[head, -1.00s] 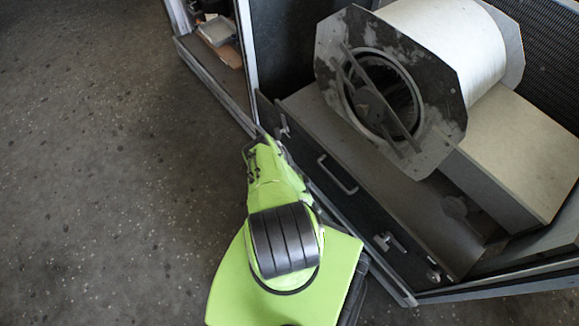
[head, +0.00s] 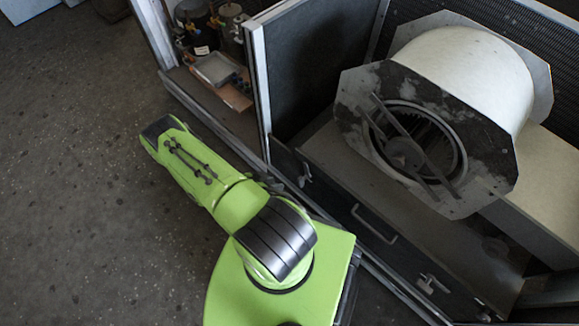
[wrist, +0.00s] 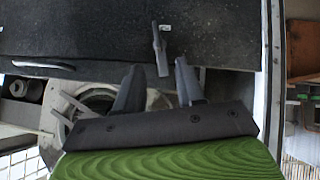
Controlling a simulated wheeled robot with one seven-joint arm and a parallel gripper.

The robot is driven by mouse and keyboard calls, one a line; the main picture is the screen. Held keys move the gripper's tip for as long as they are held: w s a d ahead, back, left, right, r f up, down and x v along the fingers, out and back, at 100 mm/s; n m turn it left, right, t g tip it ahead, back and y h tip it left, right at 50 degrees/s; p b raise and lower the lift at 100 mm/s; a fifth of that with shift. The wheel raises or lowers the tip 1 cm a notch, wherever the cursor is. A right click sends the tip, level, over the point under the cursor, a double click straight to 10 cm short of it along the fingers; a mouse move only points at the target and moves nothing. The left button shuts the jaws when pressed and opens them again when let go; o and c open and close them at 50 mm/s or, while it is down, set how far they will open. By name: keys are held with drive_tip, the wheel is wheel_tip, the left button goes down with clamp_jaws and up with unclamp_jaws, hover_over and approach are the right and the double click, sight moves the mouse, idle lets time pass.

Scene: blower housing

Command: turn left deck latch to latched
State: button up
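The left deck latch (head: 304,174) is a small grey lever on the dark front panel, near the upright divider post. In the wrist view the latch (wrist: 160,48) is a narrow lever, its long axis roughly across the panel's edge. My gripper (wrist: 159,66) is open and empty, its two dark fingers apart. The lever's end appears in the gap between the fingertips in the picture; I cannot tell how far ahead it is or whether anything touches. In the head view my gripper is not visible.
A handle (head: 373,223) and a second latch (head: 432,284) lie further right along the panel. The blower housing (head: 440,120) stands behind it. The divider post (head: 259,85) rises beside the left latch. An open bay with canisters (head: 195,28) is at the left. The floor (head: 80,220) is clear.

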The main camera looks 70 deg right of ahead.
sight(298, 181)
drive_tip(key=b+x, duration=0.6)
drive_tip(key=x, duration=0.9)
drive_tip(key=shift+s+d+f, duration=0.1)
drive_tip(key=shift+s+d, duration=0.1)
drive_tip(key=shift+s, duration=0.1)
clamp_jaws()
